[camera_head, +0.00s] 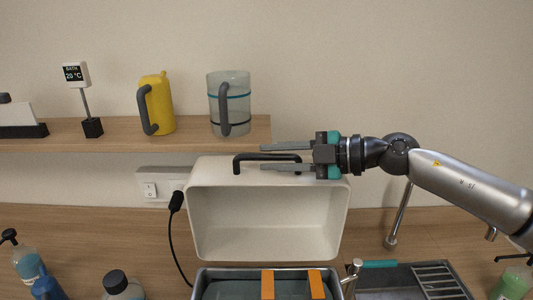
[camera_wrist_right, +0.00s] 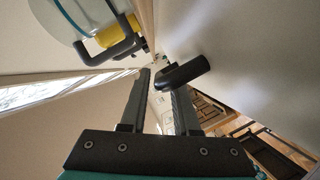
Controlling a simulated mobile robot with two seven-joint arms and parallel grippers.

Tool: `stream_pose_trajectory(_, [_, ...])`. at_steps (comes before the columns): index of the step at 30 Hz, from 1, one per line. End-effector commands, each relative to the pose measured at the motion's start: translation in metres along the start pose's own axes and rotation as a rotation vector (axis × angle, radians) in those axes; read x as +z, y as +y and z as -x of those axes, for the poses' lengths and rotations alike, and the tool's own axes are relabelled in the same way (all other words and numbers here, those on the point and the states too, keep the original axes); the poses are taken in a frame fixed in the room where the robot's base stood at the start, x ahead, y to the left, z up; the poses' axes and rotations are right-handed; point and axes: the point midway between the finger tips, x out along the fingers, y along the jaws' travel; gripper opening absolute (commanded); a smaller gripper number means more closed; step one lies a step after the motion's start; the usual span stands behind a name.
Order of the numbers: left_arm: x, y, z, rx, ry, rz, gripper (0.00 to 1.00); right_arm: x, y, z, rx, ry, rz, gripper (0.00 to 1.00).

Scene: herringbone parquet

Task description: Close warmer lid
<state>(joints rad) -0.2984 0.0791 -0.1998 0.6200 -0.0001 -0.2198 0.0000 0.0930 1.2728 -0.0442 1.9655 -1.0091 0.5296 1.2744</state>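The cream warmer lid (camera_head: 265,220) stands raised and open behind the metal warmer basin (camera_head: 230,272), its hollow inside facing me. A black handle (camera_head: 240,157) is fixed at its upper edge. My right gripper (camera_head: 263,157) comes in from the right at the handle, its two fingers apart, one above and one below the handle bar in the head view. In the right wrist view the handle (camera_wrist_right: 185,72) shows just past the fingertips of the open gripper (camera_wrist_right: 158,80), close to the right finger. Contact cannot be told. My left gripper is not in view.
A wooden shelf (camera_head: 210,132) behind holds a yellow jug (camera_head: 160,100), a clear jug (camera_head: 238,88) and a thermometer display (camera_head: 76,74). Two orange strips (camera_head: 267,285) lie over the basin. A tap (camera_head: 398,220) and sink drainer (camera_head: 437,280) are at right; bottles (camera_head: 28,262) stand at left.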

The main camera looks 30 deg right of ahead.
Motion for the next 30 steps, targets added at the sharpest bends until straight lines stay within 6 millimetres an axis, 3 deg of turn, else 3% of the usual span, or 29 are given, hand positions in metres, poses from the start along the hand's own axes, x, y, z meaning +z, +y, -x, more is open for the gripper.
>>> stream_pose_trajectory(9, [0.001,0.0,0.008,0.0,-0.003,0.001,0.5,-0.002,0.001,-0.015,-0.001,0.002,0.002,0.3])
stream_pose_trajectory(20, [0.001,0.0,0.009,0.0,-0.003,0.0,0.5,-0.001,0.0,-0.017,-0.003,0.002,0.002,0.3])
stream_pose_trajectory(28, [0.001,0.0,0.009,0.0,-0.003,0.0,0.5,-0.001,0.0,-0.017,-0.003,0.002,0.002,0.01])
stream_pose_trajectory(30, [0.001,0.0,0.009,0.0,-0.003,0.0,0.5,-0.001,0.0,-0.017,-0.003,0.002,0.002,0.0])
